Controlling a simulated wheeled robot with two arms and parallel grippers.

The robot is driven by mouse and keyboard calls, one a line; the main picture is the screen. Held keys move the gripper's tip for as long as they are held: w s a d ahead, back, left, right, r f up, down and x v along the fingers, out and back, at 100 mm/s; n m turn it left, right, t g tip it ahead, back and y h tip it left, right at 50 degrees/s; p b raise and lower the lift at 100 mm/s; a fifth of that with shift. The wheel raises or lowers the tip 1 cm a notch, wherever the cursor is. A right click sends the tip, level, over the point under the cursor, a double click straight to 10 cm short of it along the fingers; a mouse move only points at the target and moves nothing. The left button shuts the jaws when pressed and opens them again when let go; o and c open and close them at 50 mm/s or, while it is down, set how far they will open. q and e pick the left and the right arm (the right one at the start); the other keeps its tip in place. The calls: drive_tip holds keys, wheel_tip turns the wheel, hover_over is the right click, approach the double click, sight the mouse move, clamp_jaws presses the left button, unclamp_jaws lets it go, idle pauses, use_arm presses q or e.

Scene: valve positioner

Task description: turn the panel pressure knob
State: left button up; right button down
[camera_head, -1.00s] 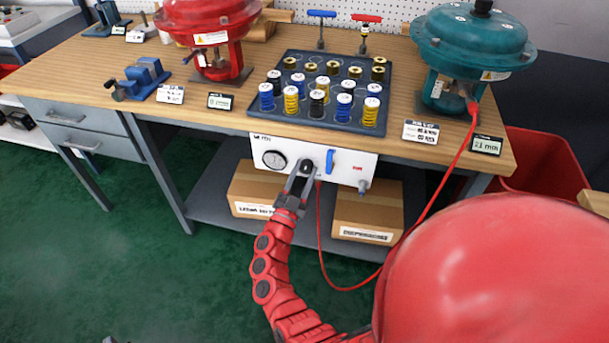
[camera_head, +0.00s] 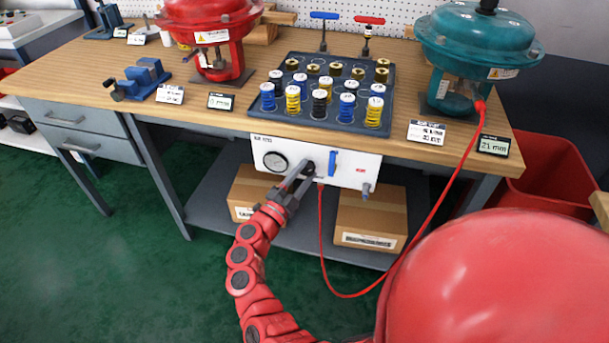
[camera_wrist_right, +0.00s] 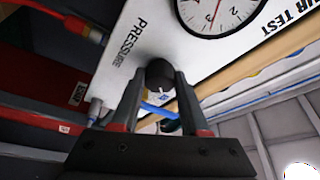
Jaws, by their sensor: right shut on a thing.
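The white control panel (camera_head: 350,175) hangs under the front edge of the bench. It bears a round gauge, a blue lever (camera_head: 332,164) and the black pressure knob. In the right wrist view the knob (camera_wrist_right: 159,74) sits beside the word PRESSURE, with the gauge (camera_wrist_right: 218,10) above it. My right gripper (camera_head: 303,172) reaches up to the panel. Its two fingers are shut on the knob in the right wrist view (camera_wrist_right: 160,88), one on each side. In the head view the fingers partly hide the knob. My left gripper is not in view.
A red hose (camera_head: 430,220) runs from the panel, loops low, and rises to the teal actuator (camera_head: 478,45). Cardboard boxes (camera_head: 369,222) stand on the shelf below. A tray (camera_head: 285,108) of springs and the red actuator (camera_head: 210,30) stand on the bench (camera_head: 400,140).

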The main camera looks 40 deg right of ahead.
idle(0.4)
drive_tip(key=shift+c, duration=2)
unclamp_jaws()
drive_tip(key=v, duration=1.7)
drive_tip(key=shift+a+p, duration=0.2)
drive_tip(key=shift+p, duration=0.15)
drive_tip(key=shift+f, duration=0.1)
